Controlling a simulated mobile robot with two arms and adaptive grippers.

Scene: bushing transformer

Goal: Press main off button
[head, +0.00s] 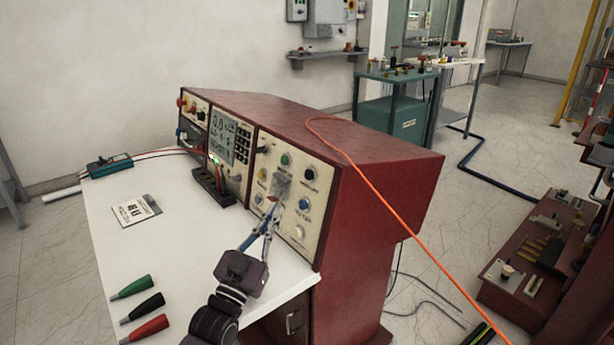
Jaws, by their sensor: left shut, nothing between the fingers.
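The red console (370,150) has a cream control panel (283,222) on its right front section. The panel carries a green button (285,159), a yellow button (262,174), a blue button (304,204), a white button (299,232) and black knobs. A greyish clear cover (281,184) sits mid-panel. A small reddish spot, perhaps a red button (273,198), shows just below it. The labels are too small to read, so I cannot tell which is main off. My left gripper (273,208) is shut and empty, its tips at or just before the reddish spot; contact is unclear. My right gripper is not in view.
The white worktop (105,235) holds green, black and red probes (143,306), a paper card (136,210) and a teal meter (110,164). An orange cable (385,205) runs over the console to the floor. A dark red unit (530,265) stands right.

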